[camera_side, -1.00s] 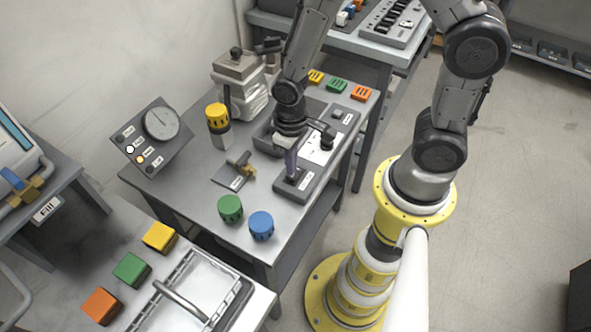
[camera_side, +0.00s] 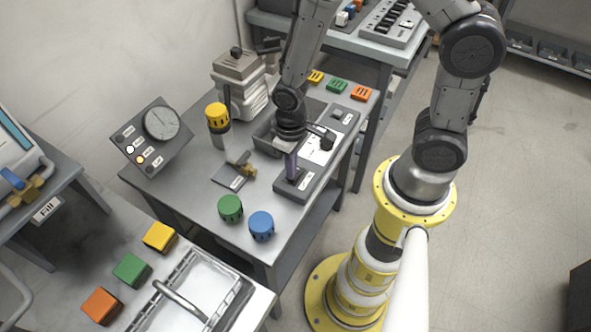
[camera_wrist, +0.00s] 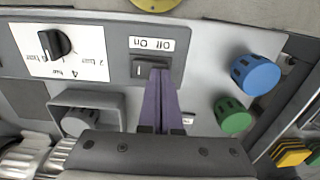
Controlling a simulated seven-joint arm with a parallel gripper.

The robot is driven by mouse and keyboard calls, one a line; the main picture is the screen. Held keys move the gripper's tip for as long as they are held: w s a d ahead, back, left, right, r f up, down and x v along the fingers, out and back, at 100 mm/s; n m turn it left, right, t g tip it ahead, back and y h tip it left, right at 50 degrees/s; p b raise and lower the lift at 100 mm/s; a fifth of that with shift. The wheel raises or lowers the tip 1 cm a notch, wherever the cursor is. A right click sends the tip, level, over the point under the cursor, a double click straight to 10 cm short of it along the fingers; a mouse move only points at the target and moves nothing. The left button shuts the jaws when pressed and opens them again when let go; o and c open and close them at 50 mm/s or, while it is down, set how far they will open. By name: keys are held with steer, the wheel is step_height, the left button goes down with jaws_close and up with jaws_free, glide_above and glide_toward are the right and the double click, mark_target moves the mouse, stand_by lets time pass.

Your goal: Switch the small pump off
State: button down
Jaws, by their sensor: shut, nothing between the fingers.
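A dark rocker switch (camera_wrist: 143,68) sits on a grey control box, with a white Off/On label (camera_wrist: 152,44) beside it in the wrist view. The same box (camera_side: 310,184) stands on the middle bench in the side view. My gripper (camera_wrist: 160,72) has purple fingers, shut and empty, with tips over one end of the rocker. In the side view my gripper (camera_side: 292,176) points down onto the box. The fingers hide part of the rocker; I cannot tell whether they touch it or which way it is tipped.
A black rotary knob (camera_wrist: 54,43) on a white dial plate is beside the switch. Green (camera_side: 230,208) and blue (camera_side: 261,226) round knobs stand near the bench's front edge. A gauge panel (camera_side: 152,138) with a white and an orange light stands left.

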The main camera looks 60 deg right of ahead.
steer(key=shift+f, duration=0.2)
steer(key=shift+r, duration=3.55)
